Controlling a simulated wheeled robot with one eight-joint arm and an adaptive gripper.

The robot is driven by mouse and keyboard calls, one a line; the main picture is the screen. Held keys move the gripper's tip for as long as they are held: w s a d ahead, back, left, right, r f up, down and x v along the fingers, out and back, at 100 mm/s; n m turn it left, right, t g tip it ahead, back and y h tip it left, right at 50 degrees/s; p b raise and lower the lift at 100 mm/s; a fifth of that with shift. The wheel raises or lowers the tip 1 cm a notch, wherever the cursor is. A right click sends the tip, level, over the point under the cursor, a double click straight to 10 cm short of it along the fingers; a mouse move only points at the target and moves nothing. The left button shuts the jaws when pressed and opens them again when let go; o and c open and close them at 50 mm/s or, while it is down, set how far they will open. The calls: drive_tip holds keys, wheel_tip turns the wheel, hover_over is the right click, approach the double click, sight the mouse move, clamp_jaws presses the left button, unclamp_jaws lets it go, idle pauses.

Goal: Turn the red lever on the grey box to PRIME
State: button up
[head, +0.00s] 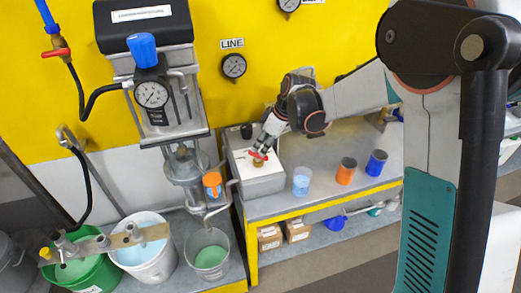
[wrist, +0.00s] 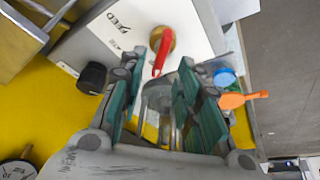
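The grey box (head: 262,184) stands on the left end of the steel bench. Its pale top carries the red lever (head: 258,155) on a brass hub. In the wrist view the red lever (wrist: 161,52) points from the hub toward my gripper (wrist: 156,82). My gripper is open, its green-padded fingers on either side of the lever's free end in the picture; I see no contact. In the head view my gripper (head: 266,142) is right above the lever and partly hides the box top.
A black knob (wrist: 92,77) sits beside the box top. Blue, orange and clear cups stand right of the box. Pump pipework (head: 185,165) is close on the left.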

drive_tip(key=v, duration=0.7)
drive_tip(key=shift+r, duration=0.35)
drive_tip(key=shift+s+d, duration=0.1)
